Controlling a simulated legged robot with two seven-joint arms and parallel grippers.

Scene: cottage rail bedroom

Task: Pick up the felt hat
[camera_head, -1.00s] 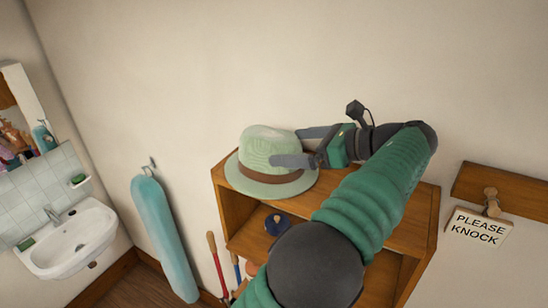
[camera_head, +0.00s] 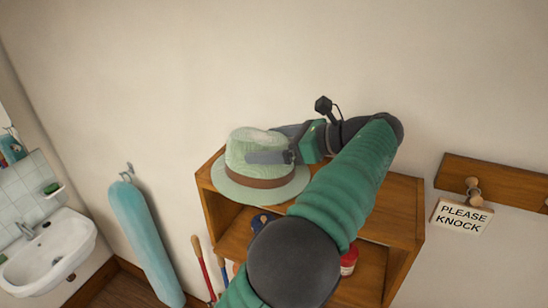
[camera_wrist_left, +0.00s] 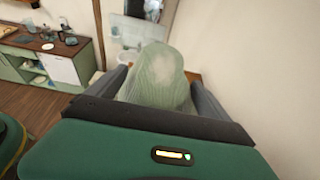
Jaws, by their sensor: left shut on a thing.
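The felt hat (camera_head: 238,182) is pale green with a brown band and a wide brim. It sits upright at the left end of the top of the wooden shelf unit (camera_head: 391,205). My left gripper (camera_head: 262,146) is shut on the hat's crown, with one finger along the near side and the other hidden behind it. In the left wrist view the crown of the hat (camera_wrist_left: 158,78) fills the space between the two fingers. Whether the brim rests on the shelf top or is slightly above it, I cannot tell. My right gripper is not in view.
A blue item (camera_head: 262,222) and a red tin (camera_head: 349,262) stand inside the shelf unit. A peg rail with a "PLEASE KNOCK" sign (camera_head: 462,215) is on the wall at right. A covered ironing board (camera_head: 144,240) and a sink (camera_head: 50,252) are at left. The wall above is clear.

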